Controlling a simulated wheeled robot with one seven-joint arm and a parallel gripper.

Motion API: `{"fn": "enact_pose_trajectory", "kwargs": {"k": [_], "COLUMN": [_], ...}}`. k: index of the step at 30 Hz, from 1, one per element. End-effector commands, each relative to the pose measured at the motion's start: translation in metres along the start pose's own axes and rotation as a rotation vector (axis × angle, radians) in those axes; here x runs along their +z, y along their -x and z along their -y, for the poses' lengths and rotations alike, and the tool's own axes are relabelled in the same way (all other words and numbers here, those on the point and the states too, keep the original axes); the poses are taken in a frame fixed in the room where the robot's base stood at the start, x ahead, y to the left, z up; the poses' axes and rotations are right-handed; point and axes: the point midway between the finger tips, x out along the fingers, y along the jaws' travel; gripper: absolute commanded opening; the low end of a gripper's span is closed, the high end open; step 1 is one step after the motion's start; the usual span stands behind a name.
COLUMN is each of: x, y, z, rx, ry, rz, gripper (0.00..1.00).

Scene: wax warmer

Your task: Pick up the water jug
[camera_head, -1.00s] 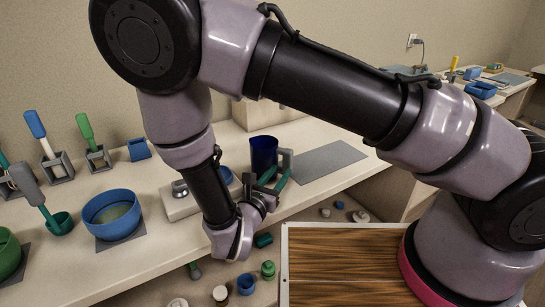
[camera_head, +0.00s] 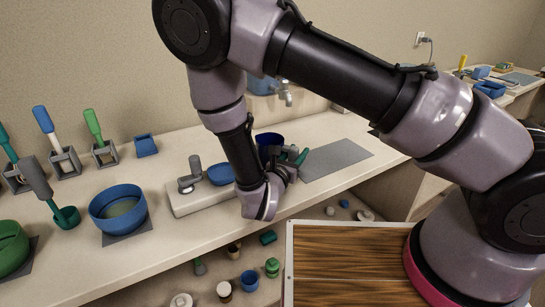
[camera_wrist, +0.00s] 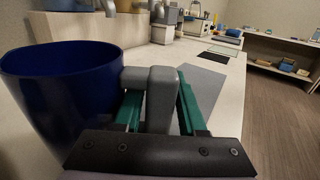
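The water jug is a dark blue cup (camera_wrist: 55,95) with a thick grey handle (camera_wrist: 160,98), large at the left of the wrist view. In the head view the jug (camera_head: 268,139) stands upright on the counter, partly hidden by my arm. My gripper (camera_wrist: 160,105) has green fingers, one on each side of the handle, with the handle between them. The fingers are very close to the handle; I cannot tell whether they press on it. In the head view my gripper (camera_head: 290,158) is at the jug's right side.
A white warmer base (camera_head: 200,200) with a blue bowl (camera_head: 221,174) is left of my arm. A grey mat (camera_head: 335,158) lies right of the jug. A larger blue bowl (camera_head: 118,208) and tool holders stand further left. A wooden-topped surface (camera_head: 350,265) is in front.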

Motion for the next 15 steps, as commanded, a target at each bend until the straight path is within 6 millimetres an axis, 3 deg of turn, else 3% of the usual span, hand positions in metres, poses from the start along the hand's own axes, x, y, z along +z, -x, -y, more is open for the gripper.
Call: {"fn": "enact_pose_trajectory", "kwargs": {"k": [1, 3, 4, 15], "x": [-0.0001, -0.0001, -0.0001, -0.0002], "y": [0.0002, 0.0002, 0.0003, 0.0006], "z": [0.0000, 0.0000, 0.0000, -0.0001], "rx": [0.000, 0.000, 0.000, 0.000], "ry": [0.000, 0.000, 0.000, 0.000], "rz": [0.000, 0.000, 0.000, 0.000], "gripper": [0.32, 0.06, 0.00, 0.00]}}
